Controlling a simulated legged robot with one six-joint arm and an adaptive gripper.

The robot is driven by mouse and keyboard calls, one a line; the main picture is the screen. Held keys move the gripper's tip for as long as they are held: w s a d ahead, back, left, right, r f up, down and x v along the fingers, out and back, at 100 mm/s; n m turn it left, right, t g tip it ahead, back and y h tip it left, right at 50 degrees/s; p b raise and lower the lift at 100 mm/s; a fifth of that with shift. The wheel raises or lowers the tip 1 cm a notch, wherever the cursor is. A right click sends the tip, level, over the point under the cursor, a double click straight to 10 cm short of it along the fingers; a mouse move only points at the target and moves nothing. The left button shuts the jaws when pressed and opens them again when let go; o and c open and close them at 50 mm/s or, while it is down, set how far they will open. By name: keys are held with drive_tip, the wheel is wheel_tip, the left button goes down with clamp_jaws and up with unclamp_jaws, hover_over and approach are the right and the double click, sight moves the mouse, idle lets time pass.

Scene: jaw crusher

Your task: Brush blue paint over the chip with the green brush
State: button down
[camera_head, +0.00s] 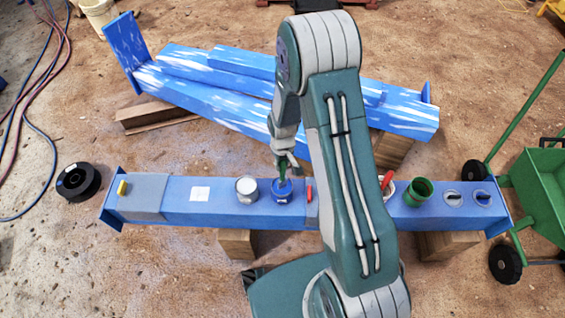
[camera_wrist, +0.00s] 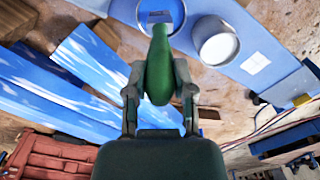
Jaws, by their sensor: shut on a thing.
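My gripper (camera_head: 284,160) is shut on the green brush (camera_wrist: 160,66), whose handle sits between the two fingers in the wrist view. The brush points down at the blue paint can (camera_head: 282,195) on the blue beam. Its lower end is at the can's mouth in the head view; I cannot tell how deep the bristles are. The can is partly behind the brush in the wrist view (camera_wrist: 160,12). A pale square patch (camera_head: 200,194) lies on the beam to the left; I cannot tell whether it is the chip. It also shows in the wrist view (camera_wrist: 256,63).
A white-topped can (camera_head: 246,190) stands between patch and blue can. A grey wrap (camera_head: 143,194) with a yellow block (camera_head: 122,188) is further left. A red item (camera_head: 309,193), a green cup (camera_head: 417,192) and round items (camera_head: 453,199) stand right. Blue-white beams (camera_head: 220,98) lie behind.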

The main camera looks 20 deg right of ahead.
drive_tip(key=shift+a, duration=0.2)
drive_tip(key=shift+r, duration=0.1)
drive_tip(key=shift+d+r, duration=0.1)
drive_tip(key=shift+r, duration=1.75)
drive_tip(key=shift+r, duration=2.55)
